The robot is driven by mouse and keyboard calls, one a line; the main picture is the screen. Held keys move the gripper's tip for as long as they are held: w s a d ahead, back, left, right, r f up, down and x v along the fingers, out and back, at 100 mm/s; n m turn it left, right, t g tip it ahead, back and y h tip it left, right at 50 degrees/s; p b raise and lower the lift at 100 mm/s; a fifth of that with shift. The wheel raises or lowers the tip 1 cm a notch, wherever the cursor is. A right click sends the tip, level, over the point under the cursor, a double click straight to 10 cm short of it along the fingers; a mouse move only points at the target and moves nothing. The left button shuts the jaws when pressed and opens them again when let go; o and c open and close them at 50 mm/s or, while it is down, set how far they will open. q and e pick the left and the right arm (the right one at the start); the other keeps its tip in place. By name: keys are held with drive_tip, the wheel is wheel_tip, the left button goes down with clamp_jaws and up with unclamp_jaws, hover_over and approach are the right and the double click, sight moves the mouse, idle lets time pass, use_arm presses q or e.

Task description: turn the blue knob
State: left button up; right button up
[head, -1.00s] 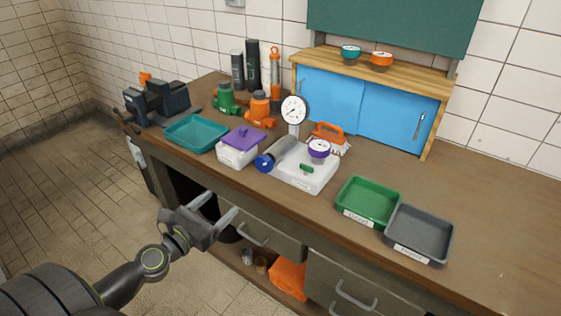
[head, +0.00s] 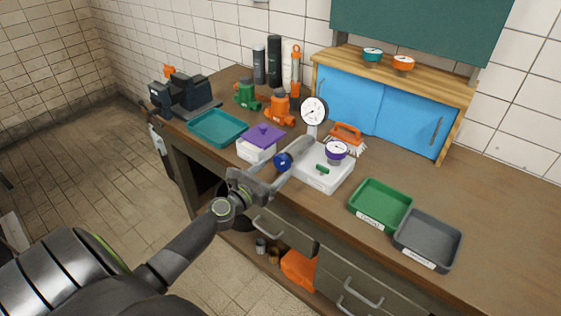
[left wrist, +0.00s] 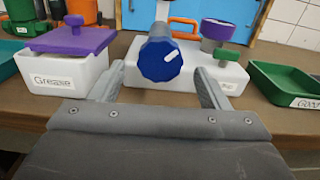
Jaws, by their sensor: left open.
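The blue knob (head: 283,161) sits on the front end of a grey pipe fitting on a white base block (head: 322,178). In the left wrist view the blue knob (left wrist: 160,60) faces me, round and ridged, with a white mark pointing to the upper right. My left gripper (head: 269,175) is open and points at the knob from the front. In the left wrist view the fingers of the left gripper (left wrist: 157,88) stand at either side below the knob, apart from it. A dial gauge (head: 314,111) rises behind the knob. My right gripper is not in view.
A white box with a purple lid (head: 263,137) stands close left of the knob. A purple-rimmed gauge (head: 336,151) and green handle sit on the block's right. A green tray (head: 381,205) and grey tray (head: 428,240) lie farther right; a teal tray (head: 217,128) lies left.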

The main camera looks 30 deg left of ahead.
sight(279, 165)
use_arm(q)
drive_tip(key=shift+w+d, duration=0.2)
drive_tip(key=shift+w, duration=1.9)
drive_tip(key=c, duration=1)
drive_tip(key=shift+o, duration=0.2)
